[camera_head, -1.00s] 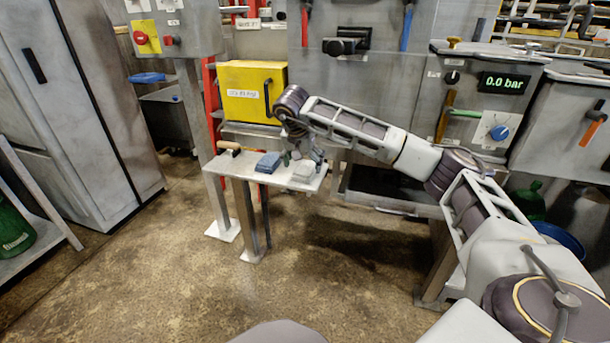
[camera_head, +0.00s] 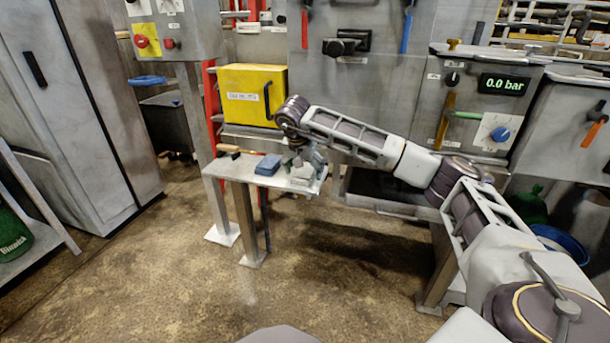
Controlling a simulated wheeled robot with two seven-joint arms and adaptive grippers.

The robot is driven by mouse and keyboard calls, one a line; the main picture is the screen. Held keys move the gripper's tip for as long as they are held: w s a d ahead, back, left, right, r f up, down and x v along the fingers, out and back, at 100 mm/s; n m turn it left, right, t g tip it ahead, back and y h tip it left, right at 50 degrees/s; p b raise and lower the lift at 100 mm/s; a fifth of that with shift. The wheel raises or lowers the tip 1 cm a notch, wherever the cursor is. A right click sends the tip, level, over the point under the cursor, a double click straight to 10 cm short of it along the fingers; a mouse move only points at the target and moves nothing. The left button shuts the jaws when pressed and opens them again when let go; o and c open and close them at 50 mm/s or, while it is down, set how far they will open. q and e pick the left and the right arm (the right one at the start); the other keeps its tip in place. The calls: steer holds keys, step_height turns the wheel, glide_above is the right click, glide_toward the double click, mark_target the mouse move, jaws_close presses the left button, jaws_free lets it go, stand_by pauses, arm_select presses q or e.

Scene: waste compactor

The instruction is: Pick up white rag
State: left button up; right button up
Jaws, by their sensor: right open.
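The white rag (camera_head: 302,174) lies folded near the right end of a small grey shelf table (camera_head: 235,172). My right gripper (camera_head: 300,163) points down at the rag from above, open, with its fingers close over it. The fingers hide part of the rag, and I cannot tell whether they touch it. My left gripper is out of view.
A folded blue cloth (camera_head: 268,164) lies just left of the rag. A brush with a wooden handle (camera_head: 230,150) lies at the table's back left. A yellow box (camera_head: 252,94) stands behind the table. The floor in front is clear.

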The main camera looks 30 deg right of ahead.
steer(key=shift+f+p, duration=0.25)
steer(key=shift+p, duration=0.1)
stand_by(0.6)
steer(key=c, duration=1)
